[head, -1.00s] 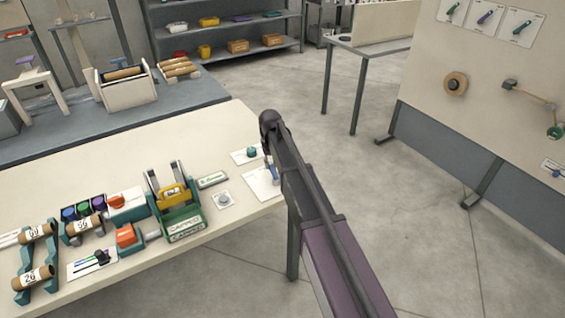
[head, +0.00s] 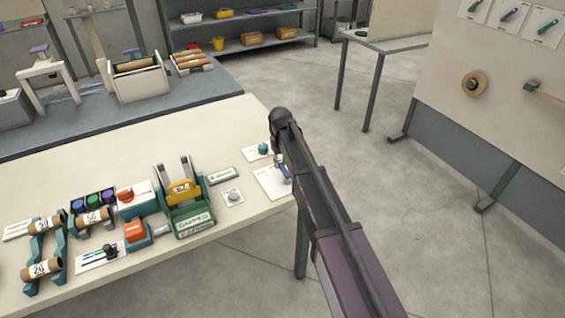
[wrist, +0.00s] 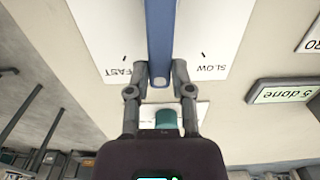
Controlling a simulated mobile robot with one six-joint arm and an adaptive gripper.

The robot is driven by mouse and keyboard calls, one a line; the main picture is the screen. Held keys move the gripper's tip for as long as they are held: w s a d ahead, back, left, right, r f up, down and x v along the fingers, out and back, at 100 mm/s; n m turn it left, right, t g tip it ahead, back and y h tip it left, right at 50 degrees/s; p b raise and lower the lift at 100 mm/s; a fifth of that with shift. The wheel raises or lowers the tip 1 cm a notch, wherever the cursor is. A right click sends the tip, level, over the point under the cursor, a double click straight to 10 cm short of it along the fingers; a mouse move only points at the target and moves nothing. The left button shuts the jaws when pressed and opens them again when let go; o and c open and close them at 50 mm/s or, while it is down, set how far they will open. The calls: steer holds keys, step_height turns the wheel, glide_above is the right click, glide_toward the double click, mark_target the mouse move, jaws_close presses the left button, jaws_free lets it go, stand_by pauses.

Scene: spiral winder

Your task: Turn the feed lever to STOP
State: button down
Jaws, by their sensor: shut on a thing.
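The feed lever (wrist: 160,35) is a long blue bar over a white plate (wrist: 205,25) in the wrist view. The plate reads FAST on the left and SLOW on the right, upside down; no STOP mark is visible. The lever lies midway between the two words. My gripper (wrist: 160,72) has its dark fingers on both sides of the lever's near end, shut on it.
A teal knob (head: 263,148) on a white card stands behind the plate. A framed sign (head: 221,175), a grey button (head: 234,196) and a winder unit with a yellow part (head: 181,191) stand to the left. Open floor lies beyond the table's right edge.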

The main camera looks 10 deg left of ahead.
steer(key=c, duration=0.5)
jaws_free()
steer(key=shift+s+a, duration=0.1)
